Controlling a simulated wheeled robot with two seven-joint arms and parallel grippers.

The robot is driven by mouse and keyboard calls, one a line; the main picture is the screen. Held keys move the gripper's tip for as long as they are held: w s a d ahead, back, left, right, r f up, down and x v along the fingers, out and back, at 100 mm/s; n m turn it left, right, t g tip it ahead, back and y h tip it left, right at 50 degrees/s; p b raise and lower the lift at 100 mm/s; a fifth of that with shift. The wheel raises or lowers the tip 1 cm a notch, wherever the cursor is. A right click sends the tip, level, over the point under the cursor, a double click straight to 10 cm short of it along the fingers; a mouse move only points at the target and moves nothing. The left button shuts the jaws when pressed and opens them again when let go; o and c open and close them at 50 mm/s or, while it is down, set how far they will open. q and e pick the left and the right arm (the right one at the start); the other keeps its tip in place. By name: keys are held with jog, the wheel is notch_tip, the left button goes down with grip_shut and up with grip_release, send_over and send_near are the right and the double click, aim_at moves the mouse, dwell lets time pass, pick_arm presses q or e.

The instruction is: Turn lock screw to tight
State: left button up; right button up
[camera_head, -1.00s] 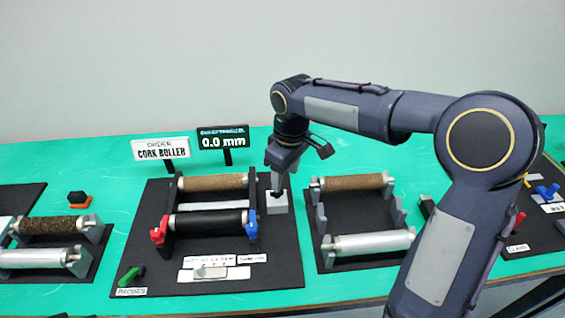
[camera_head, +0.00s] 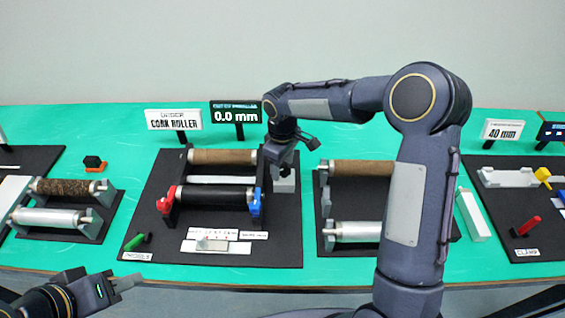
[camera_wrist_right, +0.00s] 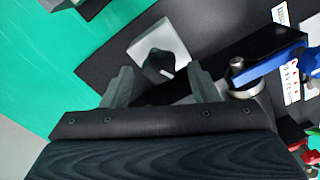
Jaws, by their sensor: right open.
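In the head view my right gripper (camera_head: 281,163) is above the pale block (camera_head: 285,183), at the right of the middle roller stand, and hides the knob.
The middle stand holds a cork roller (camera_head: 223,156) and a black roller (camera_head: 216,194), with a red lever (camera_head: 166,199) and a blue lever (camera_head: 255,199) close by. The display (camera_head: 235,114) reads 0.0 mm. Side stands hold other rollers.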

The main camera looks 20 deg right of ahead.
jog(key=c, duration=1)
jog(key=shift+o, duration=0.2)
